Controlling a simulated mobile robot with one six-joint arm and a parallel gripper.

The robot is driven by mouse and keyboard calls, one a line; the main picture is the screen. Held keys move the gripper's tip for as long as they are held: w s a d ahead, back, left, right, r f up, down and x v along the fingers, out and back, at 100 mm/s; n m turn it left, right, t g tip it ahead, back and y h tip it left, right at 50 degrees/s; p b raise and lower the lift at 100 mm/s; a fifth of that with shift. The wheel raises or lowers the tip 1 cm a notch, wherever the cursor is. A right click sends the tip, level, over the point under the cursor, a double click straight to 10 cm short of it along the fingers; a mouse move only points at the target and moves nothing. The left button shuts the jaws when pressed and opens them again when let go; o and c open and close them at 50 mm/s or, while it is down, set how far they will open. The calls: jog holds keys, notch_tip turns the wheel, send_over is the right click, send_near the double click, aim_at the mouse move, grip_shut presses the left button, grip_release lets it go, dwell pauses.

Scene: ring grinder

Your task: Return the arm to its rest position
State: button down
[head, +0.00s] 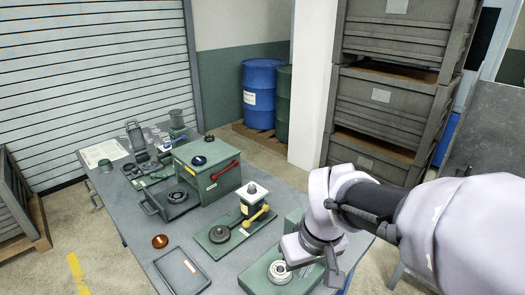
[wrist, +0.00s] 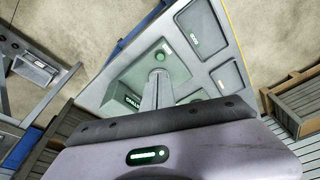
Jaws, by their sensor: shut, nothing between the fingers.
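My arm reaches in from the right in the head view, and my gripper (head: 331,272) points down over the right front part of the grey-blue workbench (head: 137,225). In the wrist view, my gripper (wrist: 159,76) shows as narrow fingers close together, shut with nothing held. A green base with a round metal part (head: 280,271) is just left of my gripper in the head view. My wrist and forearm hide part of the bench's right end.
A green box with a red handle (head: 226,169), a green station with a yellow handle (head: 257,214) and a dark tray (head: 182,268) stand on the bench. Stacked crates (head: 386,88) and a blue drum (head: 260,93) stand behind.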

jog(key=s+d+f+m+t+y+b, duration=0.1)
jog(key=s+m+t+b, duration=0.2)
jog(key=s, duration=0.9)
jog(key=m+b, duration=0.2)
jog(key=m, duration=0.2)
jog(key=shift+s+m+t, duration=0.25)
jog(key=shift+m+t, duration=0.05)
jog(key=shift+m, duration=0.1)
jog(key=shift+d, duration=0.1)
dwell(5.9)
